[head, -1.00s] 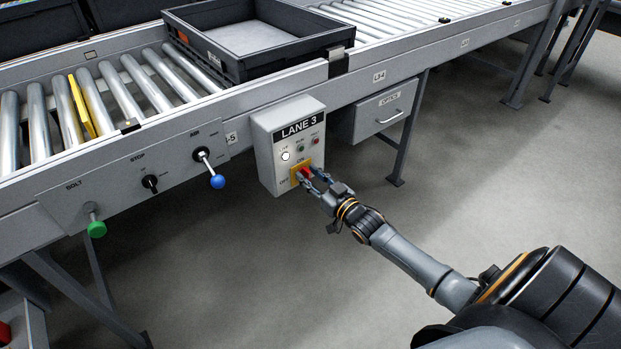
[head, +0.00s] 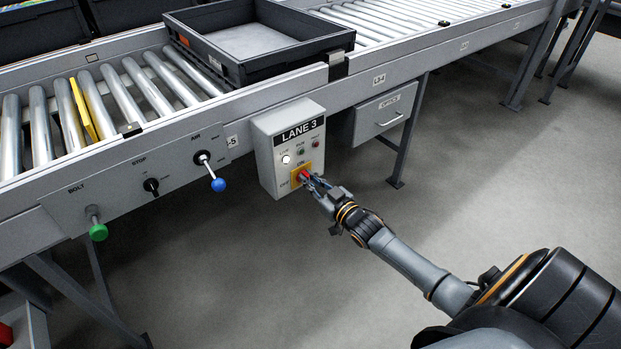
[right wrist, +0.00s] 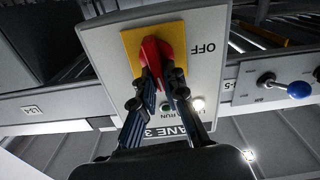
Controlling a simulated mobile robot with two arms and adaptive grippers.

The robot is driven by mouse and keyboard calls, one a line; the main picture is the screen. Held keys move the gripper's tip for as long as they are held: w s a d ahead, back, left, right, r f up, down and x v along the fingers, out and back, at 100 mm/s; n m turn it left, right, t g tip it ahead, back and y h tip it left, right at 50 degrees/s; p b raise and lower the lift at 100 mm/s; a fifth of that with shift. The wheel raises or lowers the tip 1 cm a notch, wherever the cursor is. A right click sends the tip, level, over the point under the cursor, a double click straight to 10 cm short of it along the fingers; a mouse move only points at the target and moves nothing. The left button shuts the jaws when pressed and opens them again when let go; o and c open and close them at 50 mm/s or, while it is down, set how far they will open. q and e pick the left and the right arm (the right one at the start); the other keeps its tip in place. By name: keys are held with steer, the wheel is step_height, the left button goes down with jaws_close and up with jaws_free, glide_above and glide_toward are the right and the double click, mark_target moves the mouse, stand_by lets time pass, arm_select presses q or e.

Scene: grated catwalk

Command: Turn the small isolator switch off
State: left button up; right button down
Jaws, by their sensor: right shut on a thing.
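The small isolator switch is a red handle (head: 303,175) on a yellow plate (head: 295,182), low on the grey LANE 3 box (head: 264,150). ON is printed above it and OFF to its left in the head view. In the right wrist view, which is upside down, the red handle (right wrist: 149,50) stands out from the yellow plate (right wrist: 130,42). My right gripper (head: 311,181) is shut on the handle; its two fingers (right wrist: 157,76) pinch it from both sides and hide part of it. My left gripper is not in view.
A white lamp (head: 286,159) glows on the box. Left of it are a blue-knobbed lever (head: 218,184), a black STOP knob (head: 151,185) and a green knob (head: 98,232). A black tray (head: 285,65) sits on the rollers.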

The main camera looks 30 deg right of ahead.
steer(key=shift+a+f+n, duration=0.2)
steer(key=shift+f+n, duration=0.05)
steer(key=shift+n, duration=2.5)
steer(key=shift+a+f+n, duration=0.25)
steer(key=shift+f+n, duration=0.05)
steer(key=shift+n, duration=2.4)
steer(key=shift+a+f+n, duration=0.2)
steer(key=shift+f+n, duration=0.05)
steer(key=shift+n, duration=2.5)
steer(key=c, duration=1.4)
jaws_free()
steer(key=shift+s, duration=0.1)
